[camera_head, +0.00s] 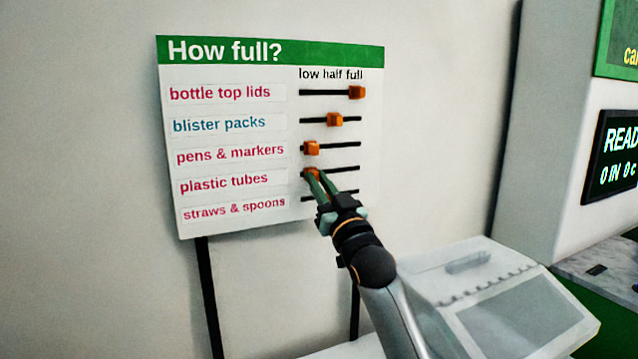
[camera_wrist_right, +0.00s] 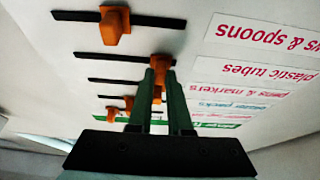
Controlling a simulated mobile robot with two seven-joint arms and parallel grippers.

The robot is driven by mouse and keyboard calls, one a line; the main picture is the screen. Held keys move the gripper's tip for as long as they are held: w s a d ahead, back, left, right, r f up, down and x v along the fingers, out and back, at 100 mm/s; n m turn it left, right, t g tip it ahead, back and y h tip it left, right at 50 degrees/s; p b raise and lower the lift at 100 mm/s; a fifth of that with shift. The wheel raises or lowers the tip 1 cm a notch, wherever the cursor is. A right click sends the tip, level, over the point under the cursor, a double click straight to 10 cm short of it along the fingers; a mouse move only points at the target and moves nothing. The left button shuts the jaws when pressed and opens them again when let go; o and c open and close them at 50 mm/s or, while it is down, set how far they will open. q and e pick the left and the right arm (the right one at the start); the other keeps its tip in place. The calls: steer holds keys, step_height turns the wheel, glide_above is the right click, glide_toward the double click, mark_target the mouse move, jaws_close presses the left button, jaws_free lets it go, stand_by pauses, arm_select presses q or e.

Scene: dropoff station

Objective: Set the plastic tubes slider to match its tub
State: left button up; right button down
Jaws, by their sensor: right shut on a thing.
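The plastic tubes slider, an orange knob (camera_head: 309,172) on a black track, is at the low, left end of its row on the "How full?" board (camera_head: 233,224). My right gripper (camera_head: 315,176) reaches up from the lower right with its green fingers shut on this knob. In the right wrist view, which is upside down, the knob (camera_wrist_right: 161,61) shows at the fingertips (camera_wrist_right: 160,72) near the right end of its track. The plastic tubes label (camera_head: 224,183) is to the left. No tub shows. My left gripper is not in view.
The bottle top lids knob (camera_head: 357,92) is at full, blister packs (camera_head: 335,120) at half, pens & markers (camera_head: 312,148) at low. The straws & spoons knob (camera_wrist_right: 115,24) is near mid-track, hidden in the head view. A pale sloped console (camera_head: 480,258) stands lower right.

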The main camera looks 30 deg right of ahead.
steer(key=d, duration=0.5)
steer(key=shift+s+p, duration=0.1)
steer(key=shift+p, duration=0.25)
steer(key=c, duration=0.8)
jaws_free()
steer(key=shift+c, duration=0.2)
steer(key=shift+s, duration=0.1)
steer(key=b+v, duration=0.2)
steer(key=v, duration=1)
steer(key=shift+s+b, duration=0.2)
steer(key=shift+b, duration=0.2)
